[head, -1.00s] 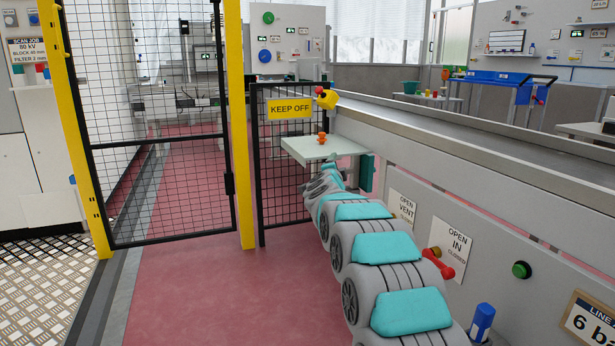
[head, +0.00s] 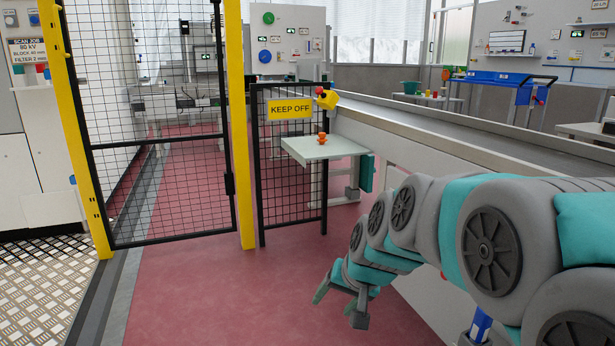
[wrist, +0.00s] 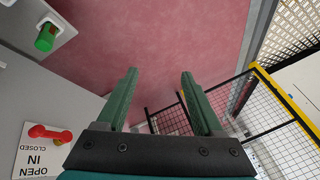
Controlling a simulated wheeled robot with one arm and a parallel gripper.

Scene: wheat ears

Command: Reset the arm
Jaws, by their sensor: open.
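My gripper (head: 340,303) hangs at the end of my grey and teal arm, low over the red floor in the head view. Its two fingers are apart with nothing between them. The wrist view also shows the open gripper (wrist: 158,98), with red floor (wrist: 150,40) beyond the fingers. My arm comes in from the right of the head view and bends down to the left, hiding part of the grey conveyor side.
A small table (head: 325,150) with an orange object (head: 322,138) stands by the KEEP OFF gate (head: 290,107). A yellow post (head: 238,120) and mesh fence stand left. The middle floor is clear.

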